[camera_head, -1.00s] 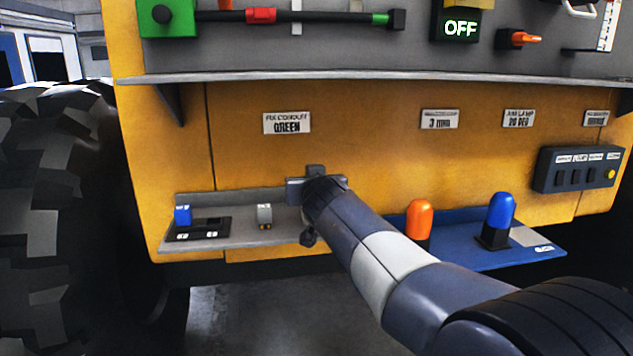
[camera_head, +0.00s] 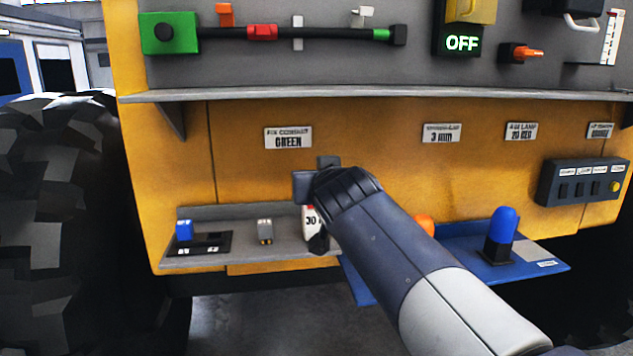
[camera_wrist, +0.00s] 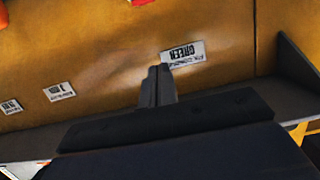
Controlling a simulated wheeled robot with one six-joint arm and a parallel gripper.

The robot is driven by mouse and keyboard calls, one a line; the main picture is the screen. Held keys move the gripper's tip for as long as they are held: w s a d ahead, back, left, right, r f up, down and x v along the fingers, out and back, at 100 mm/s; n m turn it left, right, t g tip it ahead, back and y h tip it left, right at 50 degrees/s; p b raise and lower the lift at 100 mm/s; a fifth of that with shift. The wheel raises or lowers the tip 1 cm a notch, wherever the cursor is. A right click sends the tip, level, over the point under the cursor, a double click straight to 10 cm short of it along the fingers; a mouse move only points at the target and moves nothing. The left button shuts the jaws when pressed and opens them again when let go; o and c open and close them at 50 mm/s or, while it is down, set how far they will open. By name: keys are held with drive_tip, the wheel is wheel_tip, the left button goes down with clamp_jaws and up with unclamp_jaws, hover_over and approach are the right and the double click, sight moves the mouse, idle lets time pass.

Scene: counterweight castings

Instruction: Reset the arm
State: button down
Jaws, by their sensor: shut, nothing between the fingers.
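My gripper (camera_head: 316,178) is in front of the yellow panel (camera_head: 350,130), above the grey lower shelf (camera_head: 285,236), at the far end of my arm. In the wrist view its two fingers (camera_wrist: 157,86) are together, with nothing between them. The upside-down GREEN label (camera_wrist: 183,54) shows just beyond the fingertips there. In the head view that label (camera_head: 288,138) is left of and above the gripper. My arm hides part of the shelf and of the orange lamp.
On the grey shelf are a blue piece (camera_head: 184,230), a grey piece (camera_head: 265,231) and a white item (camera_head: 309,220), partly hidden. A blue tray (camera_head: 460,253) holds an orange lamp (camera_head: 425,224) and a blue lamp (camera_head: 503,226). An upper ledge (camera_head: 400,96) runs above; a switch box (camera_head: 583,181) is at right.

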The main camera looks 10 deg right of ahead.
drive_tip(key=shift+s+r, duration=0.15)
drive_tip(key=shift+s, duration=0.25)
drive_tip(key=shift+w, duration=0.15)
